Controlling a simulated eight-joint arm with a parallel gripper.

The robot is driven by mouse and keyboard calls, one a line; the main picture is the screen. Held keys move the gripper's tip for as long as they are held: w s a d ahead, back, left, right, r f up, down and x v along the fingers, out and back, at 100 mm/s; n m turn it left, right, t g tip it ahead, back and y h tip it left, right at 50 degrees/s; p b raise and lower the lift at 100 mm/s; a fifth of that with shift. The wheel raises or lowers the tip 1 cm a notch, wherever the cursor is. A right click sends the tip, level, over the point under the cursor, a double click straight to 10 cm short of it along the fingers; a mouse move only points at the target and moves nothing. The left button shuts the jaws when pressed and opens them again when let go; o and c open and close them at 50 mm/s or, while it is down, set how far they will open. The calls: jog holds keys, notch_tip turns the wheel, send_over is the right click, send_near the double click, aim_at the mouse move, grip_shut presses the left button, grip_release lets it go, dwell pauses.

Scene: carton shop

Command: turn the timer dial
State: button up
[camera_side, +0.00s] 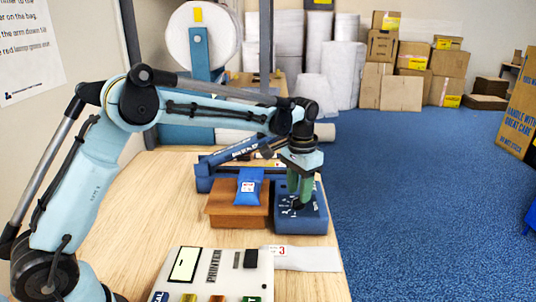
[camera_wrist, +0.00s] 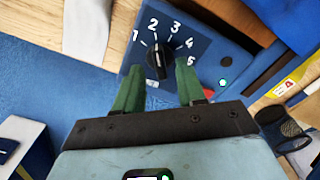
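The timer dial is a black knob (camera_wrist: 158,62) on the blue sealer's top face, with white numbers 1 to 5 around it. A pale mark on the knob seems to point roughly between 2 and 3. In the side view the blue housing (camera_side: 312,222) stands at the right table edge, its dial mostly hidden by my gripper (camera_side: 299,203). My gripper (camera_wrist: 160,66) points down at the dial with its green fingers apart, one on each side of the knob. I see a gap on both sides; contact is not clear.
A blue packet (camera_side: 249,184) lies on a brown block (camera_side: 238,219) left of the housing. The sealer's blue arm (camera_side: 235,151) is raised behind it. Bare table lies to the left.

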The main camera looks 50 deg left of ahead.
aim_at(296, 198)
notch_tip(296, 198, up, 10)
jog(key=shift+r, duration=0.25)
dwell(0.3)
jog(key=s+a+r+n+t, duration=0.15)
jog(key=s+t, duration=0.25)
jog(key=s, duration=0.8)
jog(key=s+f+t, duration=0.3)
jog(key=s+f, duration=0.4)
jog(key=s, duration=0.2)
jog(key=shift+a, duration=0.4)
